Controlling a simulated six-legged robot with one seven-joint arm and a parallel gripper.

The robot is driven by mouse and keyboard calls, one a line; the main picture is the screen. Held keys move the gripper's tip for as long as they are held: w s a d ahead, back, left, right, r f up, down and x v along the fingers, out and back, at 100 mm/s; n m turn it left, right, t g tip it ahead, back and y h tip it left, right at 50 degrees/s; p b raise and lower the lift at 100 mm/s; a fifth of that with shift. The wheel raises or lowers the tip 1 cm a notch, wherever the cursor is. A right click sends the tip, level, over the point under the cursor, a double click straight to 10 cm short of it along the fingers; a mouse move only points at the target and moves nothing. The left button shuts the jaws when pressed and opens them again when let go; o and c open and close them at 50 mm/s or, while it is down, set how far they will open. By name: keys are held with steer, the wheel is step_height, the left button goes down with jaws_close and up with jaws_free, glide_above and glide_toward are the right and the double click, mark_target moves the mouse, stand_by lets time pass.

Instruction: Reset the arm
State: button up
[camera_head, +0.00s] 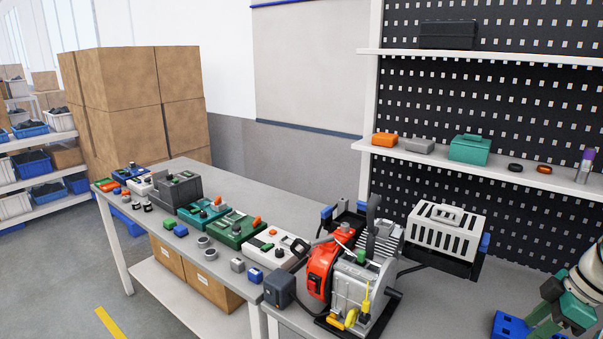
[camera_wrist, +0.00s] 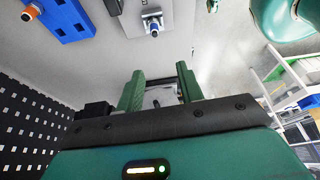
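My gripper shows in the wrist view (camera_wrist: 160,85) as two green fingers standing apart, with a clear gap between them. I see nothing held between the fingers; a pale surface and a small dark shape show through the gap. In the head view, part of my green and white arm shows at the lower right edge, beside a blue block (camera_head: 508,326). The fingertips cannot be made out clearly there.
An orange and grey machine (camera_head: 350,275) stands on the bench, left of my arm. Control boxes, including a dark green one (camera_head: 234,229), line the left bench. A white slotted box (camera_head: 445,232) stands behind. A shelf (camera_head: 470,160) crosses the black pegboard. Cardboard boxes (camera_head: 125,80) stand farther back.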

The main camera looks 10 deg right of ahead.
steer(key=w+a+r+m+g+h, duration=0.15)
steer(key=w+a, duration=0.35)
steer(key=a, duration=0.6)
steer(key=s+a+m+t+h, duration=0.1)
steer(key=a+m, duration=0.3)
steer(key=a, duration=0.9)
steer(key=s+a+r+m+t, duration=0.1)
steer(key=s+a+m+t, duration=0.2)
steer(key=a, duration=1)
steer(key=shift+s+a+r+m+h, duration=0.15)
steer(key=shift+s+a+m+h, duration=0.2)
steer(key=shift+s, duration=0.35)
